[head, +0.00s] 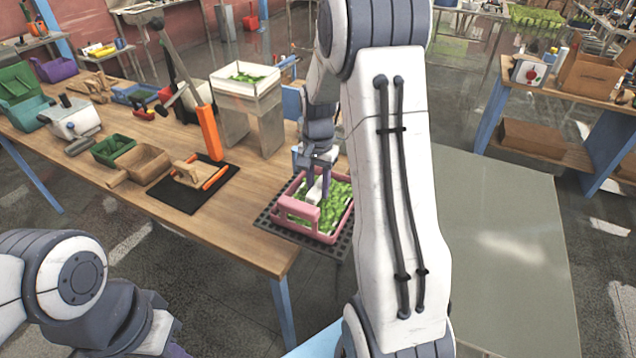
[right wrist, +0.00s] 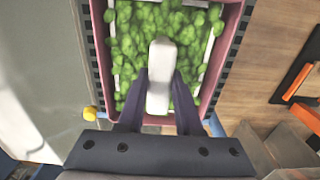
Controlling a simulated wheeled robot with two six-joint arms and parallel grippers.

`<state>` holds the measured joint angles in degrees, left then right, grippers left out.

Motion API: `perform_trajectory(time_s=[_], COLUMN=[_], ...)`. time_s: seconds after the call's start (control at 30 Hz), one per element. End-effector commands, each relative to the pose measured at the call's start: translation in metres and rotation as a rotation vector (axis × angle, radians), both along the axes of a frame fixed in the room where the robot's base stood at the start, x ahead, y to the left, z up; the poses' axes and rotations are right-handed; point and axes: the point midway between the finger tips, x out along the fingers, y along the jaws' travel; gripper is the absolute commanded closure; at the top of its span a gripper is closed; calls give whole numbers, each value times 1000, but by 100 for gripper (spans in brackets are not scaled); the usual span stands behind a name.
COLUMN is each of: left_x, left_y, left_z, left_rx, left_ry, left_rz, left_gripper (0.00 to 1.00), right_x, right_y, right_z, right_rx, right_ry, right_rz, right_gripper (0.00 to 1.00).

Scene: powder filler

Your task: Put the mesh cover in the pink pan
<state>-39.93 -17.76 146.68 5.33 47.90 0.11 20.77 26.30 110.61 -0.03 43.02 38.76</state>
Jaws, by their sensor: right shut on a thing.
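The pink pan (head: 300,211) sits on a dark perforated mat at the table's front right corner, filled with green lumps. The right wrist view shows its pink wall (right wrist: 230,50). My right gripper (head: 318,188) points down over the pan, its fingers shut on the pale handle (right wrist: 161,72) of the mesh cover. White edges of the cover (right wrist: 207,62) show inside the pan's outline, over the green lumps. I cannot tell whether the cover rests in the pan or hangs just above it. My left arm is at the lower left; its gripper is out of view.
Behind the pan stands a grey stand with a white tray (head: 245,85). To the left are an orange-handled lever tool (head: 209,133), a black mat (head: 178,197) and wooden and green boxes. A bare grey-green surface (head: 510,240) lies to the right.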

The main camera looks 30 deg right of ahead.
Motion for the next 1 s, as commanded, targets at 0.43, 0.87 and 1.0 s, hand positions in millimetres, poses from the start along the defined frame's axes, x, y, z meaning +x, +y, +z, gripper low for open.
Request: perform_trajectory(time_s=[0.43,0.87,1.0], left_x=[0,0,0], left_y=[0,0,0], left_z=[-2,-4,-10], left_rx=[0,0,0], left_ry=[0,0,0], left_rz=[0,0,1], left_gripper=[100,100,100], right_x=[0,2,2], right_y=[0,0,-1], right_z=[-3,13,41], right_rx=[0,-2,-3], right_ry=[0,-5,-7], right_rz=[0,0,0], right_gripper=[36,36,36])
